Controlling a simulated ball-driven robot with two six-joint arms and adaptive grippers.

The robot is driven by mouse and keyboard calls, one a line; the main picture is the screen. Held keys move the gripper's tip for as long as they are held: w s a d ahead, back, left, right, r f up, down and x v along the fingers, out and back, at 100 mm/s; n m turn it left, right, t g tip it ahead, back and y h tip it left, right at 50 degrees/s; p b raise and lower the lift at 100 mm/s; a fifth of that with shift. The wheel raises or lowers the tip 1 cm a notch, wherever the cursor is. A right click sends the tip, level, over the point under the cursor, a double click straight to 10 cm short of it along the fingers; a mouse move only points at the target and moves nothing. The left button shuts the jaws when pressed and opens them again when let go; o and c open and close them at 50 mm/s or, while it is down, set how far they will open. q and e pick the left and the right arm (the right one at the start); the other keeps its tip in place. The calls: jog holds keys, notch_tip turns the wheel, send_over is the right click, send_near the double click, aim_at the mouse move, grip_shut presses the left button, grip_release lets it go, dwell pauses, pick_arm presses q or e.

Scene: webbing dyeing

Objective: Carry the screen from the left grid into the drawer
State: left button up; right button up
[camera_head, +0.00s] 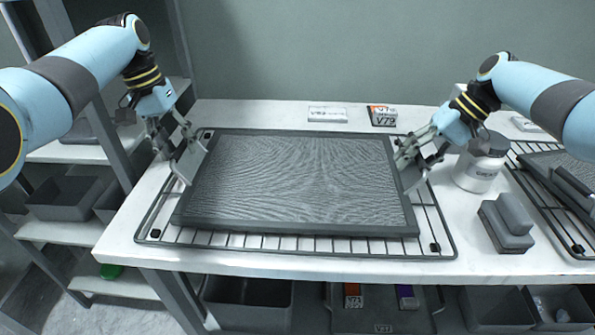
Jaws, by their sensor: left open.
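The screen (300,180), a dark-framed rectangle with a grey rippled mesh, lies flat on the left grid (300,243), a black wire rack on the white table. My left gripper (190,160) is at the screen's left edge, its jaws open. My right gripper (415,172) is at the screen's right edge, its jaws looking spread; whether its pads touch the frame cannot be told. The drawer cannot be clearly made out; dark open bins (248,303) show under the table.
A lidded white jar (478,170) and a grey block (506,222) stand right of the grid. A second rack (560,225) holds a dark panel at far right. Small labelled boxes (382,116) lie at the back. Shelves with grey bins (65,198) stand left.

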pick_arm(q)
jog(key=shift+d+f, duration=0.2)
jog(key=shift+f, duration=0.65)
pick_arm(e)
jog(key=shift+x, duration=0.85)
pick_arm(q)
jog(key=shift+c, duration=0.4)
pick_arm(e)
jog(key=shift+c, duration=0.4)
pick_arm(q)
jog(key=c, duration=0.7)
pick_arm(e)
grip_shut()
pick_arm(q)
grip_shut()
jog(key=shift+a, duration=0.15)
pick_arm(e)
jog(key=shift+d, duration=0.1)
